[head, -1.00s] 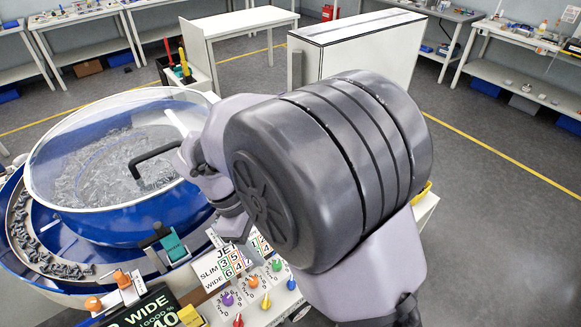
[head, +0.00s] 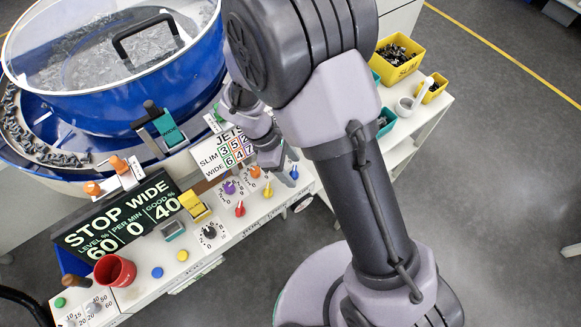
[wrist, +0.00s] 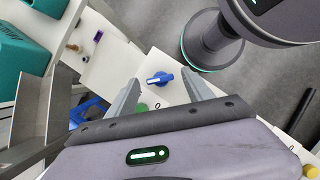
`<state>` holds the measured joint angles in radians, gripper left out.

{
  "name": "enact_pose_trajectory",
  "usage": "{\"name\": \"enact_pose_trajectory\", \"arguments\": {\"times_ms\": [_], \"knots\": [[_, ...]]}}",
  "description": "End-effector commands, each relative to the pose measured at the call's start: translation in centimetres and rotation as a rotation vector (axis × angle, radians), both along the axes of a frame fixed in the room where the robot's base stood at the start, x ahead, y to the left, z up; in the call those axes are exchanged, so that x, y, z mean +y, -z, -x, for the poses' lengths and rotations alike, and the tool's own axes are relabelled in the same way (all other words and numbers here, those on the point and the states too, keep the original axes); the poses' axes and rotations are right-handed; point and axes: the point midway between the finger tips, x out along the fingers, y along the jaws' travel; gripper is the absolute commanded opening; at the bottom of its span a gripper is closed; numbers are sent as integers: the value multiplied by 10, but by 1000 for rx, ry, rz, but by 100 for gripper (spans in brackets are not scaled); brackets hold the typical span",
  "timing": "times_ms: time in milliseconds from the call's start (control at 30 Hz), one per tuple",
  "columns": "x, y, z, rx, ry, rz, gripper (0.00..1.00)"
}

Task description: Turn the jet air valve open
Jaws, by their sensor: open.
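A blue knob (wrist: 160,78) with a white pointer mark sits on a white panel, in the middle of the wrist view. It also shows in the head view (head: 294,172), at the right end of the coloured knobs under the JET sign (head: 231,152). I cannot read a label naming it as the jet air valve. My gripper (wrist: 161,76) is open and empty, its fingers appearing on either side of the blue knob from above. Contact cannot be told. In the head view my gripper (head: 285,174) is over the right end of the panel, partly hidden by its own wrist.
Purple (head: 229,187), red (head: 240,209) and orange (head: 255,172) knobs sit close by on the panel. The blue bowl (head: 120,85) stands behind left. Yellow bins (head: 399,59) of parts are at right. A red cup (head: 114,270) stands front left.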

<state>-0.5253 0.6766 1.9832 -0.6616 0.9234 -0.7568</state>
Motion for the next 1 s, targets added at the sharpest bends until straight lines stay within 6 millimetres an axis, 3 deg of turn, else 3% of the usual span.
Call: {"name": "enact_pose_trajectory", "arguments": {"times_ms": [167,400,500,767,1000], "knots": [[0,-1,0,0,0,0,60],[0,-1,0,0,0,0,15],[0,-1,0,0,0,0,0],[0,-1,0,0,36,0,0],[-1,-2,-2,1,180,1,0]]}}
